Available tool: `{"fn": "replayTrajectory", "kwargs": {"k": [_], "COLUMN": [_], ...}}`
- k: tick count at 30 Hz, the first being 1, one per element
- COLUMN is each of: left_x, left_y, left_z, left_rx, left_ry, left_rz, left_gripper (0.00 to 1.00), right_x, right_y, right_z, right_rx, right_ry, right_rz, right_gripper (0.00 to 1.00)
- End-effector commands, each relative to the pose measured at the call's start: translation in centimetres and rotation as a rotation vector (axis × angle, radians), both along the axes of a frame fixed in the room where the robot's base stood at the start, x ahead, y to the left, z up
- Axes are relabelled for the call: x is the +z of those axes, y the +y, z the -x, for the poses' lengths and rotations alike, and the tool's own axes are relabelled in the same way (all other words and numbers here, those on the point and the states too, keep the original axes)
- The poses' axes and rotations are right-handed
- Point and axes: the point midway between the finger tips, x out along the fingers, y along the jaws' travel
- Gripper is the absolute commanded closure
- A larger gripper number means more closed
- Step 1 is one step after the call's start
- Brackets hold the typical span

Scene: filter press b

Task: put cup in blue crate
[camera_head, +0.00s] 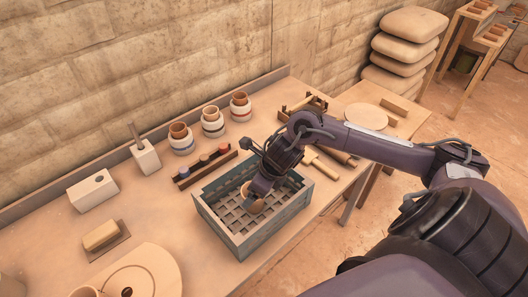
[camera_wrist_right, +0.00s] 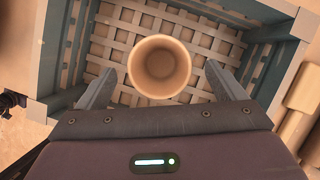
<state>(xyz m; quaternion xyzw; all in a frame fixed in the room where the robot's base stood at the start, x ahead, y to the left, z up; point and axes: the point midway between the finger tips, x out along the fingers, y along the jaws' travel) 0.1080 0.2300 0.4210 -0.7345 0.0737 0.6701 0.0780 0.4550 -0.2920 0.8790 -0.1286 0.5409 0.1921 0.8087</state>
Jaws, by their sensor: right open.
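A blue-grey slatted crate (camera_head: 235,241) stands on the workbench; its lattice floor and walls also fill much of the right wrist view (camera_wrist_right: 205,25). A tan cup (camera_wrist_right: 160,67) shows mouth-up between the two fingers of my right gripper (camera_wrist_right: 162,88), with a gap on each side. In the head view the cup (camera_head: 252,203) is inside the crate, partly hidden by the gripper (camera_head: 258,192). My right gripper is open and reaches down into the crate. Whether the cup rests on the crate floor I cannot fully tell. My left gripper is not in view.
A rack with small coloured pots (camera_head: 205,165) stands just behind the crate. Several banded jars (camera_head: 213,122) line the back. A wooden mallet (camera_head: 320,165) lies right of the crate. A round wheel (camera_head: 145,275) is at front left.

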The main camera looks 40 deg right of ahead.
Motion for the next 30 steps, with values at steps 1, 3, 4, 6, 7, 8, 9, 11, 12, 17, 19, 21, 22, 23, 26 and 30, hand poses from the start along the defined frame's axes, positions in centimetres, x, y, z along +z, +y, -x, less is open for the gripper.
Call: {"fn": "replayTrajectory", "kwargs": {"k": [1, 3, 4, 6, 7, 8, 9, 11, 12, 17, 19, 21, 22, 23, 26, 30], "left_x": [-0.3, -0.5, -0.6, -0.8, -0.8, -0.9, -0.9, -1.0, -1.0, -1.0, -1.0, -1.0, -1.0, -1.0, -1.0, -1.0], "left_y": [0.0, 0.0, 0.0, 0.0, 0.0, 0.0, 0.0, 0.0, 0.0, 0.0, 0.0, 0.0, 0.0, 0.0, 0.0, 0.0], "left_z": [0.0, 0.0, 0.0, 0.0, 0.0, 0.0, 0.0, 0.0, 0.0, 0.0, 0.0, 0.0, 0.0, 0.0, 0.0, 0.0], "left_rx": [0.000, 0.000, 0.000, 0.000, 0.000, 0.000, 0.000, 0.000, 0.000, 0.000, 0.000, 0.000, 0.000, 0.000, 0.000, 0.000], "left_ry": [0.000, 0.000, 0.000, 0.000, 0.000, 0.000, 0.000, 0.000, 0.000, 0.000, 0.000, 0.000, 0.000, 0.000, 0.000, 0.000], "left_rz": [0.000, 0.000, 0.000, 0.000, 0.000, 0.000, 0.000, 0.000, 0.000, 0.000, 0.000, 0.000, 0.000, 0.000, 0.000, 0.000], "left_gripper": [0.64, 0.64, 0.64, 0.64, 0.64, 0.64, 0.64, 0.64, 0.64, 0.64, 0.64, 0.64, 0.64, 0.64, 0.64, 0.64], "right_x": [1.0, 2.4, 2.9, 4.1, 4.5, 4.9, 5.4, 5.9, 6.2, 6.7, 6.7, 6.7, 6.7, 6.7, 6.7, 6.6], "right_y": [-0.4, -0.6, -0.7, -0.9, -0.9, -1.0, -1.1, -1.2, -1.2, -1.2, -1.2, -1.2, -1.2, -1.2, -1.2, -1.2], "right_z": [0.3, 0.9, 1.1, 1.6, 1.8, 1.9, 2.0, 2.2, 2.4, 2.5, 2.5, 2.5, 2.5, 2.5, 2.5, 2.5], "right_rx": [0.003, 0.003, 0.002, 0.002, 0.003, 0.001, 0.002, 0.000, 0.001, 0.000, -0.001, -0.001, -0.001, -0.001, 0.000, 0.000], "right_ry": [-0.004, -0.003, -0.003, -0.001, -0.001, -0.001, -0.002, 0.000, 0.001, 0.002, 0.001, 0.001, 0.001, 0.001, 0.001, 0.001], "right_rz": [0.007, 0.007, 0.005, 0.005, 0.006, 0.005, 0.003, 0.002, 0.002, 0.000, -0.001, -0.001, -0.001, -0.001, 0.000, 0.000], "right_gripper": [0.10, 0.10, 0.10, 0.10, 0.10, 0.10, 0.10, 0.10, 0.10, 0.10, 0.10, 0.10, 0.10, 0.10, 0.10, 0.10]}}
